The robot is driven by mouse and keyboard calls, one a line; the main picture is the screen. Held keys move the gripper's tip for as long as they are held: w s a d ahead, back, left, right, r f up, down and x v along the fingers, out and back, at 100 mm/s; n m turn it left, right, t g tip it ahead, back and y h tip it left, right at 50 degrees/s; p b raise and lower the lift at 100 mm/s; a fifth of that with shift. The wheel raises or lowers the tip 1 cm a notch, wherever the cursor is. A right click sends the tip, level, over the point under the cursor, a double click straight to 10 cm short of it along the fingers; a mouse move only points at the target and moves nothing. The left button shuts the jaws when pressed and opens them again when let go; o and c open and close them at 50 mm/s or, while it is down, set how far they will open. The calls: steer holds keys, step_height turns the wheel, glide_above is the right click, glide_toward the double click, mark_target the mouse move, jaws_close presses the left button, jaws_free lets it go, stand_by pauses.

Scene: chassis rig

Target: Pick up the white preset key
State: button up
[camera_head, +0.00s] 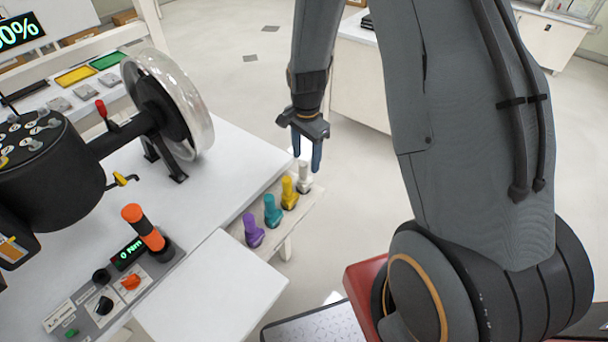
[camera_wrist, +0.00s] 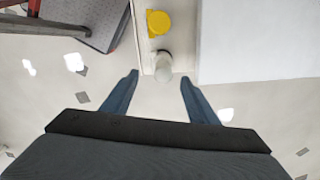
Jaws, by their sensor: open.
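The white preset key (camera_head: 305,178) stands upright at the far end of a row of keys on a narrow shelf beside the white table. It also shows in the wrist view (camera_wrist: 163,66), just beyond the fingertips and between their lines. My gripper (camera_head: 307,165) is open and empty, pointing down close to the white key. In the wrist view my gripper (camera_wrist: 158,78) has one blue finger on each side, with the key centred between them. I cannot tell whether a finger touches the key.
The yellow key (camera_head: 289,193) stands right beside the white one and shows in the wrist view (camera_wrist: 158,22). The teal key (camera_head: 272,211) and purple key (camera_head: 253,231) follow along the shelf (camera_head: 312,196). The table (camera_head: 232,150) carries a wheel (camera_head: 180,100). Open floor lies beyond the shelf.

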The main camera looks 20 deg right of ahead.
mark_target(306, 162)
steer(key=shift+w+f, duration=0.15)
steer(key=shift+f, duration=0.35)
step_height(306, 162, down, 2)
steer(key=shift+f+p, duration=0.1)
steer(key=shift+p, duration=0.3)
steer(key=f, duration=0.1)
steer(key=f+p, duration=0.2)
steer(key=f, duration=0.1)
steer(key=shift+a, duration=0.35)
steer(key=shift+f, duration=0.55)
steer(key=c, duration=1.3)
steer(key=shift+r, duration=0.2)
